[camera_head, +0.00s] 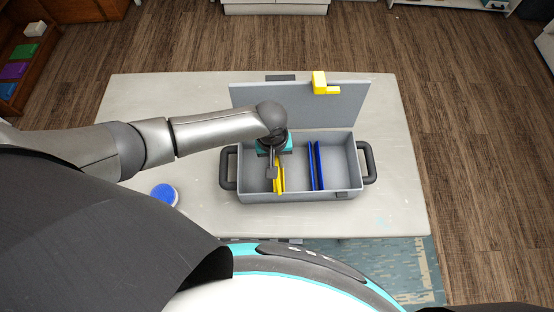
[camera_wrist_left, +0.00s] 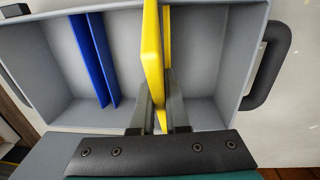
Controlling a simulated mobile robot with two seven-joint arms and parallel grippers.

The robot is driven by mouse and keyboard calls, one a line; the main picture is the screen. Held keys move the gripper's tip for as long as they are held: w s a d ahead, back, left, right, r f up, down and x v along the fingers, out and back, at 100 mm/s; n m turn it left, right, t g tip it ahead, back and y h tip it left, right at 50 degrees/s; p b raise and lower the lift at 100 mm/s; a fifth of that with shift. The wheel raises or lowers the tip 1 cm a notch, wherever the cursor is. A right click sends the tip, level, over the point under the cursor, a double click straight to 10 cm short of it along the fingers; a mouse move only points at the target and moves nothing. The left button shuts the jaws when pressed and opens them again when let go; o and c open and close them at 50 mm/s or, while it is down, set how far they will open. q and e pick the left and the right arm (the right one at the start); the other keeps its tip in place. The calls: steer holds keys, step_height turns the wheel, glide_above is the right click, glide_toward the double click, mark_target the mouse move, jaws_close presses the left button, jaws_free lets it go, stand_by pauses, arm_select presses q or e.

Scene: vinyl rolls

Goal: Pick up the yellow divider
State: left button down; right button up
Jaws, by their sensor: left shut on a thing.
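The grey box (camera_head: 245,193) stands on the table with its lid raised at the back. Two upright yellow strips show close together inside it in the left wrist view: a wider one (camera_wrist_left: 152,45) and a thinner one (camera_wrist_left: 167,40). In the head view the yellow divider (camera_head: 279,180) is partly hidden by my gripper. My left gripper (camera_head: 273,172) reaches down into the box, with its fingers shut on the yellow divider. In the left wrist view the gripper (camera_wrist_left: 160,108) has a finger on either side of the yellow. My right gripper is out of view.
Two blue dividers (camera_head: 319,165) stand upright right of the yellow one. A yellow clip-like piece (camera_head: 320,84) sits on the lid's top edge. A blue-topped round object (camera_head: 164,194) lies left of the box. The table (camera_head: 400,180) is clear at the right.

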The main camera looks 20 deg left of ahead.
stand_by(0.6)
arm_select(q)
step_height(320, 180, up, 20)
steer(key=p, duration=0.4)
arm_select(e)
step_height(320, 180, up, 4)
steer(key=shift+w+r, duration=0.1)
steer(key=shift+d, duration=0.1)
